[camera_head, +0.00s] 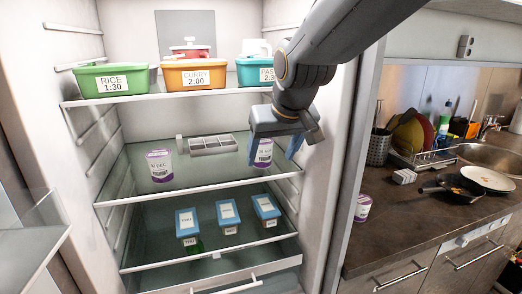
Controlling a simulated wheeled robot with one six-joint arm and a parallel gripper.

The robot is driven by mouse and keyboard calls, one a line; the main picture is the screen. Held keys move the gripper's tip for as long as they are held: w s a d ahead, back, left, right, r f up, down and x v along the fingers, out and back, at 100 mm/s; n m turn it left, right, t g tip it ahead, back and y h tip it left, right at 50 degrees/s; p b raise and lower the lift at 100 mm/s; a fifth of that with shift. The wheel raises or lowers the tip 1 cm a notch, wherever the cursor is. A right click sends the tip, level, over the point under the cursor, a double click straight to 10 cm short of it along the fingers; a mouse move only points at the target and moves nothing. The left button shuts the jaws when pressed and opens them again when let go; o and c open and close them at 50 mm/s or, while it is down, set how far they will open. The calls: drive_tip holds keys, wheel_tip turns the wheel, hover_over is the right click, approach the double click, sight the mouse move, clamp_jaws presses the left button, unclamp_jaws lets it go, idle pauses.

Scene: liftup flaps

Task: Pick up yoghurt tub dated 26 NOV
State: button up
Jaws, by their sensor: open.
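A white and purple yoghurt tub (264,155) stands upright on the right of the fridge's middle shelf. Its printed date is too small to read surely. My gripper (272,149) is open, its blue-grey fingers pointing down. In the picture they flank this tub, and the gripper hides part of its top. I cannot tell whether the fingers are around it or in front of it. Another yoghurt tub (160,166) stands on the left of the same shelf, its date seeming to read DEC. A third similar tub (363,207) is on the counter's left edge, with its date unreadable.
An ice-cube tray (212,145) lies between the two shelf tubs. Rice (112,83), curry (195,76) and pasta (256,73) boxes stand on the shelf above. Blue-lidded containers (228,211) stand below. The fridge's right wall (344,150) is close to my arm.

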sight(264, 143)
drive_tip(key=shift+w+a+p, duration=0.15)
drive_tip(key=shift+w+a, duration=0.1)
drive_tip(key=shift+w, duration=0.6)
drive_tip(key=shift+w+a+p, duration=0.15)
drive_tip(key=shift+w+a, duration=0.1)
drive_tip(key=shift+w, duration=0.55)
drive_tip(key=shift+w+a+p, duration=0.15)
drive_tip(key=shift+w, duration=0.4)
drive_tip(key=shift+w+a+p, duration=0.15)
drive_tip(key=shift+w, duration=0.4)
drive_tip(key=shift+x, duration=1.15)
drive_tip(key=shift+w+a+f, duration=0.1)
drive_tip(key=shift+w+f, duration=0.1)
drive_tip(key=shift+f, duration=0.15)
drive_tip(key=c, duration=1.2)
drive_tip(key=shift+r, duration=0.2)
